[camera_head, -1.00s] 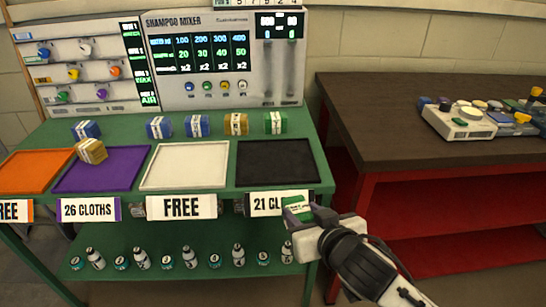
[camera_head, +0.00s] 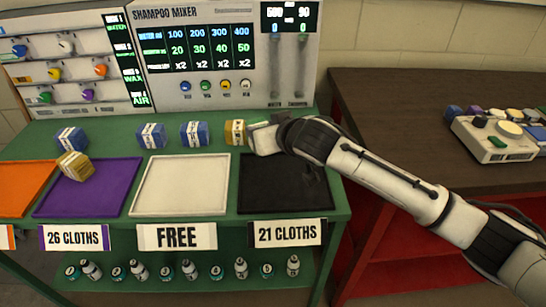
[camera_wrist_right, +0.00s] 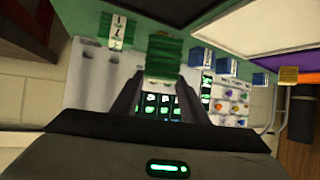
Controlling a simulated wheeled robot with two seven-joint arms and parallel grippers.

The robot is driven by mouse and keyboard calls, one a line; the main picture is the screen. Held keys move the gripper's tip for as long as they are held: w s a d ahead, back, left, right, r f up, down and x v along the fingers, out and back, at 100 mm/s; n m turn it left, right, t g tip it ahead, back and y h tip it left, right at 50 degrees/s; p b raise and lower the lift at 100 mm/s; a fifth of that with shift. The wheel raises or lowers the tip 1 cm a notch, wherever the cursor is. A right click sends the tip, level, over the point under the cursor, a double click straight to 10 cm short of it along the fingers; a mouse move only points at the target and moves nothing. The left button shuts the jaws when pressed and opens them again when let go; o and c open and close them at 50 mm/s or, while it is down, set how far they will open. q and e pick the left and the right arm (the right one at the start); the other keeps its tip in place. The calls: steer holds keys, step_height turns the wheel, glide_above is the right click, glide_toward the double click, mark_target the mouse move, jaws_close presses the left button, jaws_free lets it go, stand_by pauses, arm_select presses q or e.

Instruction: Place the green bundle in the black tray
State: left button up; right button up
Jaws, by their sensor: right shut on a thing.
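The black tray (camera_head: 285,195) lies at the right end of the green table and looks empty, though my right arm covers part of its back edge. My right gripper (camera_head: 258,132) is over the table behind the tray, next to a yellow bundle (camera_head: 235,132). In the right wrist view, the jaws (camera_wrist_right: 160,95) are shut on a green bundle (camera_wrist_right: 165,60). A second green bundle with a white band (camera_wrist_right: 117,30) stands on the table in that view. In the head view my arm hides it. My left gripper is not in view.
Blue bundles (camera_head: 194,134) stand along the back, before the mixer panel (camera_head: 215,50). The white tray (camera_head: 180,185) is empty. A yellow bundle (camera_head: 75,165) lies at the purple tray (camera_head: 105,195). A dark-topped bench (camera_head: 400,120) with a device (camera_head: 495,140) is at right.

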steer(key=shift+s+f, duration=0.25)
steer(key=shift+f, duration=3.55)
steer(key=o, duration=1.1)
steer(key=shift+o, duration=0.2)
steer(key=shift+r, duration=0.2)
steer(key=v, duration=1.2)
